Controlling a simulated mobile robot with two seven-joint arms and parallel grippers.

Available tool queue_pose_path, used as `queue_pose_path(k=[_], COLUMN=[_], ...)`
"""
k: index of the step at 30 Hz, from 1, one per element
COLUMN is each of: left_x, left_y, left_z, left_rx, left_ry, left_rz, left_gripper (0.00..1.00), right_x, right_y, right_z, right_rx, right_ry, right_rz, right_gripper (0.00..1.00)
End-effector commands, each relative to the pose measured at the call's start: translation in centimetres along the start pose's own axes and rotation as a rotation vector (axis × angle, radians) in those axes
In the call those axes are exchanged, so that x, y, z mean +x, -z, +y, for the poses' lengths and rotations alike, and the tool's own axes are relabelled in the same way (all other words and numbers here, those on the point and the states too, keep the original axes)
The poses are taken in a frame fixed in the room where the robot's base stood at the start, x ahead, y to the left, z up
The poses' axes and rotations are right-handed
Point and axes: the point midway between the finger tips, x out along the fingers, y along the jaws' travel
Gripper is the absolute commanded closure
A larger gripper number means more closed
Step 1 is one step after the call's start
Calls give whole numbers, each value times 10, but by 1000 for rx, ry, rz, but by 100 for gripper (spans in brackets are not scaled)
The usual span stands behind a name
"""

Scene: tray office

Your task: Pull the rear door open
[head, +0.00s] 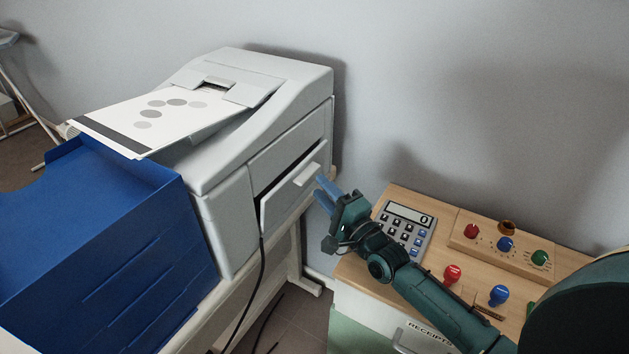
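The grey-white printer (225,165) stands left of centre. The rear door (281,207) on its side facing right is ajar, with a dark gap along its top edge. A pale tab handle (307,174) sticks out near the door's upper edge. My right gripper (319,187) has blue fingers pointing left at the door, just right of the handle. Its two fingers look spread apart, with nothing visible between them; whether a fingertip touches the handle I cannot tell. My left gripper is not in view.
A blue tray unit (100,240) stands in front of the printer at left. A printed sheet (150,112) lies on top of the printer. A black cable (262,270) hangs below the door. At right, a wooden-topped cabinet carries a calculator (405,222) and a peg block (500,245).

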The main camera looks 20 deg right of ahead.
Motion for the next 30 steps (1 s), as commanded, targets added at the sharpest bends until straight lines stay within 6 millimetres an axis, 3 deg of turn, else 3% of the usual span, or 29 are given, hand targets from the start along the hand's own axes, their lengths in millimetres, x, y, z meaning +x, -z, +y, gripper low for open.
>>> queue_pose_path(k=[3, 7, 19, 30], left_x=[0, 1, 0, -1], left_y=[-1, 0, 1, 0], left_z=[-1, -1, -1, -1], left_rx=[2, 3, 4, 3], left_ry=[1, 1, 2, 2], left_rz=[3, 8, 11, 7], left_gripper=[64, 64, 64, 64], right_x=[20, 33, 39, 39], right_y=[0, 0, 0, 0], right_z=[0, 0, 0, 0], right_rx=[-1, 0, -1, -2], right_ry=[2, 0, -1, -1], right_rz=[0, 0, 0, 0], right_gripper=[69, 69, 70, 100])
